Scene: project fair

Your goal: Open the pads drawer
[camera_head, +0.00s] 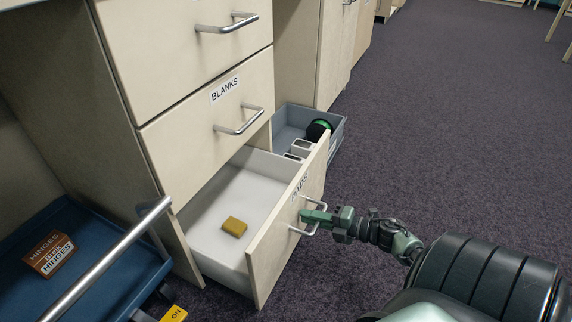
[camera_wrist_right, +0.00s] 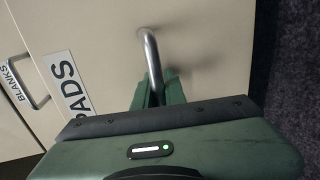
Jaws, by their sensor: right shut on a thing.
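The pads drawer (camera_head: 262,262) is the lowest drawer of the cream cabinet and stands pulled well out. Its label is partly legible at the front's top edge, and reads "ADS" on the label (camera_wrist_right: 68,85) in the right wrist view. A yellow-brown block (camera_head: 234,227) lies on its white floor. My right gripper (camera_head: 306,216) is shut on the drawer's metal handle (camera_head: 311,230). The handle (camera_wrist_right: 152,62) also shows between the green fingers (camera_wrist_right: 157,92) in the right wrist view. My left gripper is in neither view.
The blanks drawer (camera_head: 205,125) above is closed. A blue cart (camera_head: 95,225) with a HINGES box (camera_head: 48,254) stands at the left. A grey open drawer or bin (camera_head: 335,139) holding a dark round item (camera_head: 317,130) sits behind. Carpet at the right is clear.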

